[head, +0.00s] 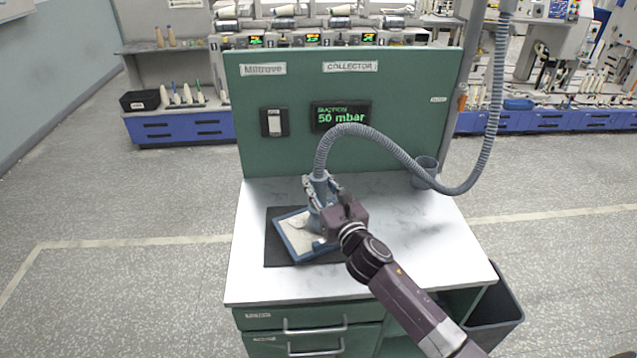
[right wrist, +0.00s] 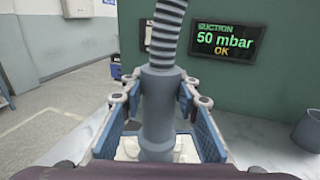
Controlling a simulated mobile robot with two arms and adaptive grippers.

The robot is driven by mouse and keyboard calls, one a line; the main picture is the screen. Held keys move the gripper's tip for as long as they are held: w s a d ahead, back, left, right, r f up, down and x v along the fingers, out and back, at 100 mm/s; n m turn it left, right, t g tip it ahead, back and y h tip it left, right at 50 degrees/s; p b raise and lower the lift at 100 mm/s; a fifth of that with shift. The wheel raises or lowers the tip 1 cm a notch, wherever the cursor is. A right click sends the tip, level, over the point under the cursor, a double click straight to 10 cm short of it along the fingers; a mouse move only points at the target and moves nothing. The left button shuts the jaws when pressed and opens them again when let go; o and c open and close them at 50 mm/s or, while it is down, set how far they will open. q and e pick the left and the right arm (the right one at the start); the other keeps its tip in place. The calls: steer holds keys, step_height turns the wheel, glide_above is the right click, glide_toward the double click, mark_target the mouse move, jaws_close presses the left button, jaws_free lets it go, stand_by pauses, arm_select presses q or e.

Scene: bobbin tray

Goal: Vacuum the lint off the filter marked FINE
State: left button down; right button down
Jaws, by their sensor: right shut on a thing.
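A blue-framed filter with a pale face (head: 298,238) lies on a dark mat (head: 274,250) on the bench. My right gripper (head: 321,190) is shut on the grey-blue vacuum nozzle (right wrist: 158,112), which stands about upright over the filter. The nozzle's lower end is mostly hidden by my gripper, so I cannot tell whether it touches the filter. A ribbed hose (head: 375,137) runs from the nozzle up to the top right. A display (head: 340,116) reads suction 50 mbar; in the right wrist view (right wrist: 222,42) it also reads OK. No FINE marking is legible. My left gripper is not in view.
A white rocker switch (head: 274,122) is on the green panel. A grey-blue cup-shaped holder (head: 425,171) stands at the bench's back right. Drawers (head: 313,335) are below, and a dark bin (head: 497,305) stands at the right. The bench's right side is clear.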

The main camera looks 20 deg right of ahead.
steer(key=shift+w+d, duration=0.15)
steer(key=shift+d, duration=0.8)
steer(key=shift+w+d, duration=0.2)
steer(key=shift+d, duration=0.75)
steer(key=shift+w+d, duration=0.15)
steer(key=shift+d, duration=0.8)
steer(key=shift+a, duration=0.1)
steer(key=w+a, duration=0.3)
steer(key=a, duration=0.2)
steer(key=shift+w+a+b, duration=0.3)
steer(key=shift+w+a, duration=0.05)
steer(key=shift+a, duration=0.15)
steer(key=a, duration=0.4)
steer(key=shift+s+a, duration=0.15)
steer(key=shift+a, duration=0.25)
stand_by(0.3)
steer(key=shift+d, duration=0.15)
stand_by(0.6)
